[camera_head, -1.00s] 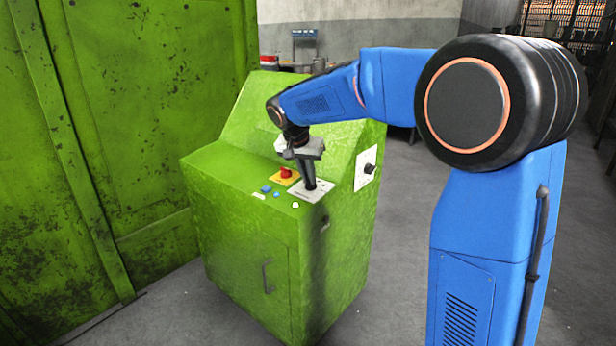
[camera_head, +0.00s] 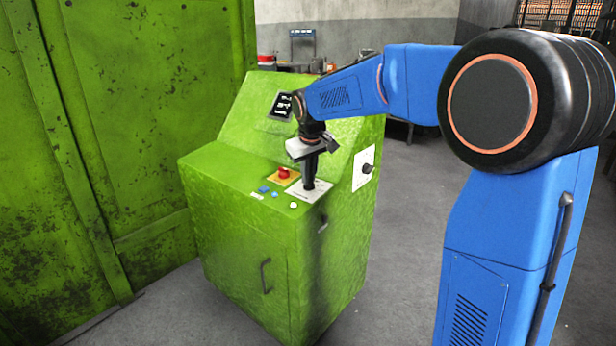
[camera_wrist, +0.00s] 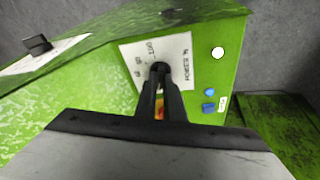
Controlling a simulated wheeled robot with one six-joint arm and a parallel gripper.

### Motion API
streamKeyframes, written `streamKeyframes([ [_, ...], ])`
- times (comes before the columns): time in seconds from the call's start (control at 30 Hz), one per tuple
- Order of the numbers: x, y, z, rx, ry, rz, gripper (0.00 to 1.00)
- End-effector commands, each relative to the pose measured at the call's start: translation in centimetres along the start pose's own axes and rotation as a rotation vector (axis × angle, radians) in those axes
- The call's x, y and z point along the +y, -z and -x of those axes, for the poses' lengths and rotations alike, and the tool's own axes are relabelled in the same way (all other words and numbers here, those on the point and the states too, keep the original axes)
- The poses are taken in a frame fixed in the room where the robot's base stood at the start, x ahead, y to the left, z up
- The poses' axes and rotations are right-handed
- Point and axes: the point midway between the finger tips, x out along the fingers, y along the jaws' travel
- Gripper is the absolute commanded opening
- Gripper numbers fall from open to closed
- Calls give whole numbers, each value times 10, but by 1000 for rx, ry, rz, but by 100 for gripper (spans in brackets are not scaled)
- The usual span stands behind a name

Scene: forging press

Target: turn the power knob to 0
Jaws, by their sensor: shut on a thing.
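A green control cabinet (camera_head: 245,240) stands in the head view. On its top is a white label plate (camera_head: 296,190); it also shows in the wrist view (camera_wrist: 184,60), its lettering too small to read surely. My gripper (camera_head: 309,186) points down onto this plate. Its fingers (camera_wrist: 160,82) are shut on a small dark knob (camera_wrist: 160,67), mostly hidden between the tips. A second black knob (camera_head: 367,169) sits on a white plate on the cabinet's right side, apart from the gripper; it shows at the left in the wrist view (camera_wrist: 38,44). I cannot tell which is labelled power.
A red button (camera_head: 284,172) on a yellow base, blue buttons (camera_head: 264,189) and a white button (camera_head: 293,205) lie close to the fingers. A dark screen (camera_head: 280,106) is on the sloped face. A green wall (camera_head: 130,130) stands left; grey floor (camera_head: 410,240) is clear to the right.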

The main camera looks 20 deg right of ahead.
Motion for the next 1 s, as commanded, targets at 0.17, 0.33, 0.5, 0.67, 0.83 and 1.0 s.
streamKeyframes([
  [0.17,1,0,0,-1,26,93,0],
  [0.33,1,0,0,-2,42,151,0],
  [0.5,1,-1,-1,-3,50,177,0],
  [0.67,1,-1,-1,-3,52,184,0],
  [0.83,1,-1,-1,-3,52,185,0],
  [1.0,1,-1,-1,-3,51,184,25],
])
